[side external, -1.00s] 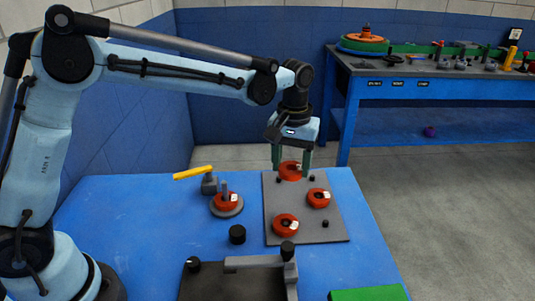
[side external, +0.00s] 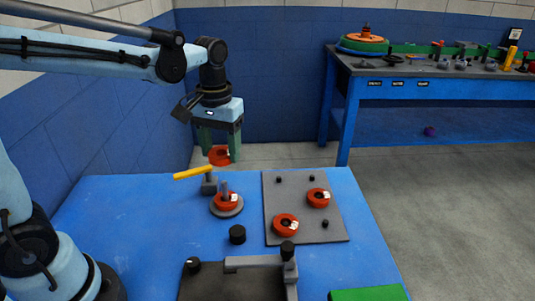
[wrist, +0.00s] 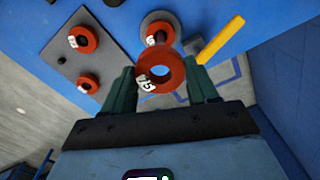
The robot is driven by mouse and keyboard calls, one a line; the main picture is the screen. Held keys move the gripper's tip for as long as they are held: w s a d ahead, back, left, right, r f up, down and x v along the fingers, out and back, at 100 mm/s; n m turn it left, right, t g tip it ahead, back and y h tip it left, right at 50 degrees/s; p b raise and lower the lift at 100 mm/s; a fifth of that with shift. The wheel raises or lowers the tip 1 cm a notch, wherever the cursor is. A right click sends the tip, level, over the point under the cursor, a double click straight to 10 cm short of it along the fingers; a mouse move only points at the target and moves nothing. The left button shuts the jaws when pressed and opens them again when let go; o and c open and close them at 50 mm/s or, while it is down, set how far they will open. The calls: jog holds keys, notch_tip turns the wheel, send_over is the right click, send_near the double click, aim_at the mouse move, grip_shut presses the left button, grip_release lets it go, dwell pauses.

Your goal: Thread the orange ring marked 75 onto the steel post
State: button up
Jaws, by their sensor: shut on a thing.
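The orange-red ring marked 75 (side external: 219,156) is held in the air between the two green fingers of my gripper (side external: 221,158). Its 75 label reads clearly in the wrist view (wrist: 160,72). The steel post (side external: 225,188) stands upright on a round grey base (side external: 229,212), with another orange-red ring (side external: 227,201) around it low down. In the side view the held ring appears above and slightly left of the post, apart from it. In the wrist view the ring on the base (wrist: 158,27) lies just beyond the held ring, which partly hides the post area.
A yellow bar (side external: 193,172) on a grey block (side external: 209,185) stands close to the post. A grey plate (side external: 300,235) to the right holds two orange-red rings (side external: 318,197) (side external: 286,224) and small black pegs. A black knob (side external: 237,234) stands in front of the base.

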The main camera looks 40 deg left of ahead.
aim_at(224, 182)
jog(key=shift+f, duration=2.45)
jog(key=shift+f, duration=0.4)
jog(key=shift+f, duration=0.35)
jog(key=shift+f, duration=0.9)
jog(key=shift+f, duration=0.35)
jog(key=shift+f, duration=1)
dwell(0.4)
jog(key=o, duration=1.4)
jog(key=shift+c, duration=0.2)
